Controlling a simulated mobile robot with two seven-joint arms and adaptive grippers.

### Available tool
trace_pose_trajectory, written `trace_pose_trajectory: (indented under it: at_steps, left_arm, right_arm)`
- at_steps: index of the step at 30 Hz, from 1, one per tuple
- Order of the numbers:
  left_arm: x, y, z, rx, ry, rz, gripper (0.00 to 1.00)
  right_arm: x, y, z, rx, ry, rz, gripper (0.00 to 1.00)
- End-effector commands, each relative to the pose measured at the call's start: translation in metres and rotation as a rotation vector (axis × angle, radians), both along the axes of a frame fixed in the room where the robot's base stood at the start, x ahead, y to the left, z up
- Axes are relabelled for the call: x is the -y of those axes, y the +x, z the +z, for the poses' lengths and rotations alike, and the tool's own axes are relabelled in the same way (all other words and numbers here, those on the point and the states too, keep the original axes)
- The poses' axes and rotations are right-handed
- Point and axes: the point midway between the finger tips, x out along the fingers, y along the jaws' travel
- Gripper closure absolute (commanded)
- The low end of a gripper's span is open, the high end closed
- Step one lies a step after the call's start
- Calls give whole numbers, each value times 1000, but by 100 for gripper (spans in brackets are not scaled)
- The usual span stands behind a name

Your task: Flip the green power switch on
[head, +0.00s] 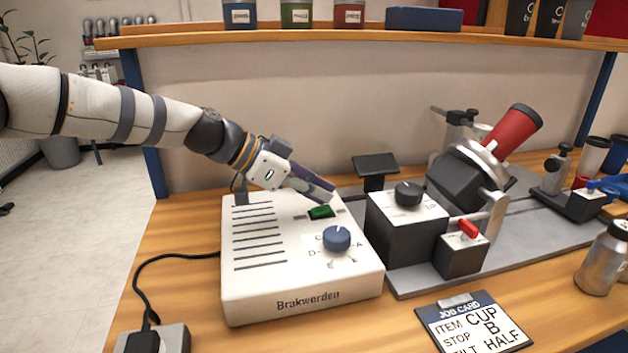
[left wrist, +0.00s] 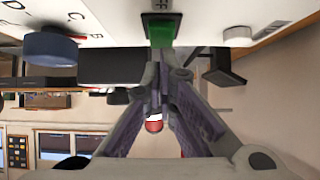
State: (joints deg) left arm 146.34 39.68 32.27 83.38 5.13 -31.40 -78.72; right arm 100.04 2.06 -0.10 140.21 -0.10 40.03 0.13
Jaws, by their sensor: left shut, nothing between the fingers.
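The green power switch (head: 321,212) is on the top of the white Brakworden box (head: 300,277), behind the blue dial (head: 337,238). My left gripper (head: 333,194) is shut and empty, with its fingertips just above and behind the switch. In the left wrist view the green switch (left wrist: 160,32) is right beyond the closed fingertips (left wrist: 163,58). I cannot tell whether the tips touch it. The blue dial also shows in the left wrist view (left wrist: 50,47). My right gripper is not in view.
Right of the box stands a grey control box with a black knob (head: 408,193) and a smaller one with a red switch (head: 468,229). A red cylinder (head: 515,130) sits in the clamp rig. A job card (head: 473,325) lies in front. A black cable (head: 165,258) runs left.

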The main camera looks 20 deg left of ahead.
Motion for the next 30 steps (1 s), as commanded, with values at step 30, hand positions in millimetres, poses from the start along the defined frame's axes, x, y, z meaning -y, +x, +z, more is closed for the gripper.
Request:
trace_pose_trajectory:
  at_steps: [30]
  left_arm:
    - [-10, -7, -9, -50, 68, -1, 100]
  right_arm:
    - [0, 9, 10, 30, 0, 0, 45]
